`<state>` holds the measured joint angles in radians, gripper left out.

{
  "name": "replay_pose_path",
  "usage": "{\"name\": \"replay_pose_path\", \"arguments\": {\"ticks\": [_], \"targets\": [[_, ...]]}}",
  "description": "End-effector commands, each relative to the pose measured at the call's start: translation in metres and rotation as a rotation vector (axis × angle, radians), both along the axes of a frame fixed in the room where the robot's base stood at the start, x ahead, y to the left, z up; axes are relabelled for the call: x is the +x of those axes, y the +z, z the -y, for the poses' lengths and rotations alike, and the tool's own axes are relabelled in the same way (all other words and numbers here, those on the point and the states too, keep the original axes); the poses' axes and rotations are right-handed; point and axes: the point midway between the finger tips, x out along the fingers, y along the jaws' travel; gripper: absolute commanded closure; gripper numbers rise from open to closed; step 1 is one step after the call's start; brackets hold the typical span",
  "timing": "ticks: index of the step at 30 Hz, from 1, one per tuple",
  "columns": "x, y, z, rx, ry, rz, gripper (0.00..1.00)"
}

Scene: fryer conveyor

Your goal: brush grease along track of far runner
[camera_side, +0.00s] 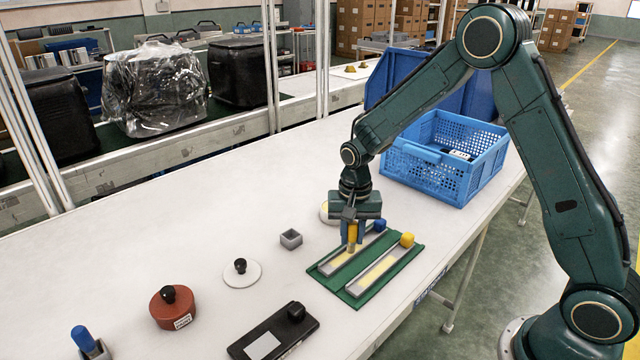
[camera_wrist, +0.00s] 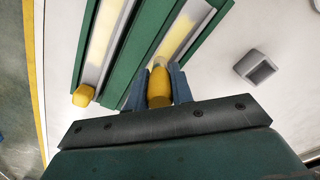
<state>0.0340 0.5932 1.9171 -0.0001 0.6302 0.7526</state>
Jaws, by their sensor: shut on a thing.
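A green board (camera_side: 357,301) on the white table carries two parallel grey runners. The far runner (camera_side: 325,269) has a blue knob (camera_side: 380,225) at its far end; the near runner (camera_side: 380,272) has a yellow knob (camera_side: 407,239). Pale yellow strips show in both tracks, and in the wrist view the far runner's strip (camera_wrist: 182,33) shows ahead of the brush. My gripper (camera_side: 351,245) is shut on a yellow-handled brush (camera_wrist: 160,90), pointing down over the far runner's track. I cannot tell whether its tip touches the track. The gripper hides part of the far runner.
A small grey open box (camera_side: 291,239), a white lid with black knob (camera_side: 242,274), a red pot (camera_side: 172,309), a black case (camera_side: 273,334) and a blue-handled item (camera_side: 88,342) stand left of the board. A blue crate (camera_side: 425,170) stands behind. Bare table lies between.

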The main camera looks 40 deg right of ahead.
Motion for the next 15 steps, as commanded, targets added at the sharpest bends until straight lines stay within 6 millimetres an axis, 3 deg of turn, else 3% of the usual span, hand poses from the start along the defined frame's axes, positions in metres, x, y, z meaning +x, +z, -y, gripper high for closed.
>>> {"name": "replay_pose_path", "arguments": {"ticks": [15], "targets": [[0.000,0.000,0.048,0.000,-0.002,-0.001,1.00]]}}
